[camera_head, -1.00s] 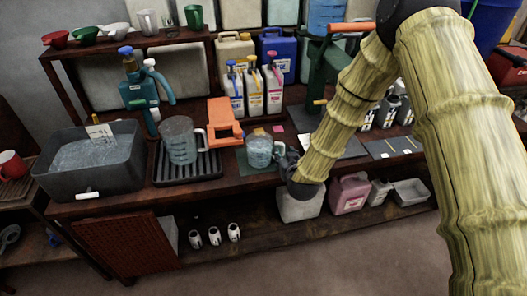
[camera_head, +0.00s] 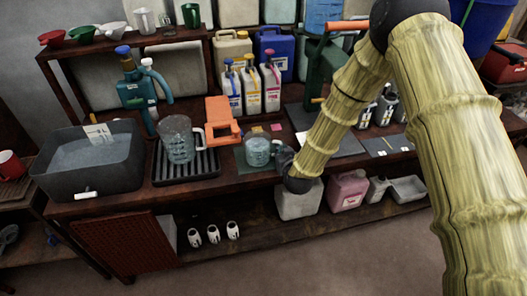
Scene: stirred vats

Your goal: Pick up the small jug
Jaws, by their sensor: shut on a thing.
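The small jug (camera_head: 257,152) is a clear, short jug with a handle on its right side. It stands on or just above a dark green mat (camera_head: 245,167) near the bench's front edge. My gripper (camera_head: 281,155) comes in from the right and is shut on the jug at its handle side. The fingers are small and partly hidden, so their exact hold on the handle cannot be made out. Whether the jug's base touches the mat is also unclear.
A larger clear jug (camera_head: 178,140) stands on a black ribbed tray (camera_head: 206,168) to the left. An orange device (camera_head: 221,122) is close behind the small jug. A grey tub (camera_head: 92,165) sits further left. Bottles (camera_head: 252,88) stand at the back.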

